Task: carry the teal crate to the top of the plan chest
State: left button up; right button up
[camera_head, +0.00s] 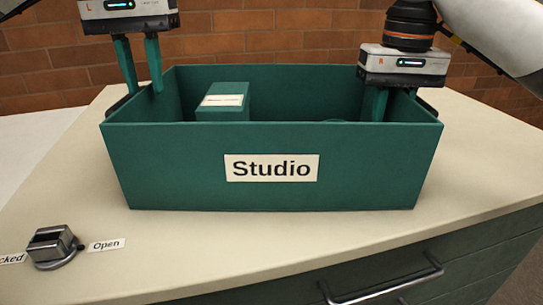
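The teal crate (145,165), labelled "Studio", sits upright on the beige top of the plan chest (215,245). My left gripper (144,90) is at the crate's left end, with one finger outside the left wall and one inside; a gap shows between them, so it looks open. My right gripper (393,105) is at the right end. Its inner finger reaches down inside the crate and the other is by the right wall, with a gap between; it also looks open. The front wall hides its fingertips.
A teal box (225,108) with a white label stands inside the crate; another rounded item is mostly hidden. A metal knob (52,248) marked "Open" sits at the front left of the top. A drawer handle (385,285) juts out below the front edge. A brick wall (260,40) stands behind.

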pick_arm(q)
notch_tip(320, 180, up, 7)
jog(key=shift+f, duration=0.15)
pick_arm(e)
notch_tip(320, 180, up, 11)
jog(key=shift+f, duration=0.2)
jog(key=shift+r, duration=0.7)
